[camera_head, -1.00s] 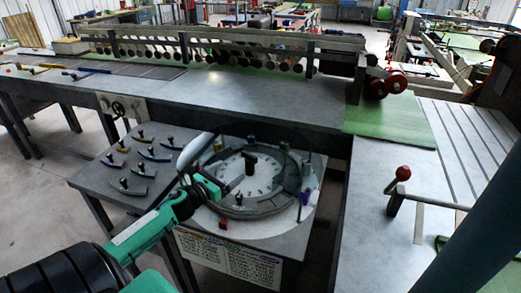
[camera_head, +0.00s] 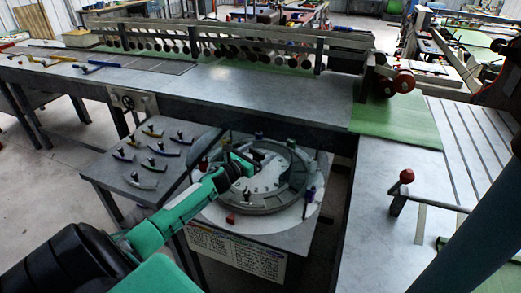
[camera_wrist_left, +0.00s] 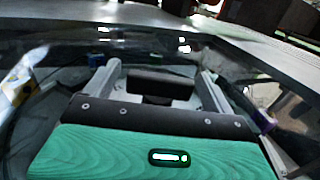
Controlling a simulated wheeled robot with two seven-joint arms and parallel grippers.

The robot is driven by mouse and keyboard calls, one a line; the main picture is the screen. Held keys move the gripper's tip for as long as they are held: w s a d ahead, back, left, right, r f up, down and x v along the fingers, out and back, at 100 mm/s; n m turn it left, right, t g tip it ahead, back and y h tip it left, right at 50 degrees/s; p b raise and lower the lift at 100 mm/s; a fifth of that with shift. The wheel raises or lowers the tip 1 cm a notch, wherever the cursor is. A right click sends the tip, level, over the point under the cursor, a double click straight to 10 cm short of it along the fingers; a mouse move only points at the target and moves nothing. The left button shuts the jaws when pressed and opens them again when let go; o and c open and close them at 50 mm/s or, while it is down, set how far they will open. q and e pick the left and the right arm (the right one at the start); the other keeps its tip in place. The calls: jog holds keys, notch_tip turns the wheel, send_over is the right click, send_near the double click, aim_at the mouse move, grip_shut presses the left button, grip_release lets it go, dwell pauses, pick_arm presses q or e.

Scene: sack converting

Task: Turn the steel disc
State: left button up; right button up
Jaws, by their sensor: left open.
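The steel disc (camera_head: 268,183) is a pale round plate with dark marks. It lies inside a raised dark grey ring (camera_head: 297,188) on a square stand. My left gripper (camera_head: 251,165) reaches in from the lower left, low over the disc. In the left wrist view, its two grey fingers are apart, with the black handle (camera_wrist_left: 150,84) showing between or just beyond them. I cannot tell whether they touch it. My right gripper is not in view.
Small coloured blocks, including a red one (camera_head: 231,218), sit around the ring. A side table (camera_head: 115,172) on the left holds several curved pieces with black knobs. A long grey bench (camera_head: 240,92) runs behind. A red-knobbed lever (camera_head: 406,176) stands at right.

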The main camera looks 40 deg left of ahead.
pick_arm(q)
jog(key=shift+w+d, duration=0.1)
jog(key=shift+w, duration=0.8)
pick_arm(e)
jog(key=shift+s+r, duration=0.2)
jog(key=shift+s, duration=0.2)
pick_arm(q)
jog(key=shift+c, duration=0.2)
jog(key=c, duration=1.4)
jog(key=shift+o, duration=0.2)
jog(key=m+h+b, duration=0.2)
jog(key=h+b, duration=0.1)
jog(key=shift+f+b, duration=0.2)
jog(key=shift+b, duration=0.1)
jog(key=shift+d+r+m+g+h+b, duration=0.2)
jog(key=shift+m+g+h+b, duration=0.2)
jog(key=shift+m+h+b, duration=0.45)
jog(key=shift+n, duration=0.25)
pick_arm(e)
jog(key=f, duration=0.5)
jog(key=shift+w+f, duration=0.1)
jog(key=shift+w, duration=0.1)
pick_arm(q)
jog(key=o, duration=1.4)
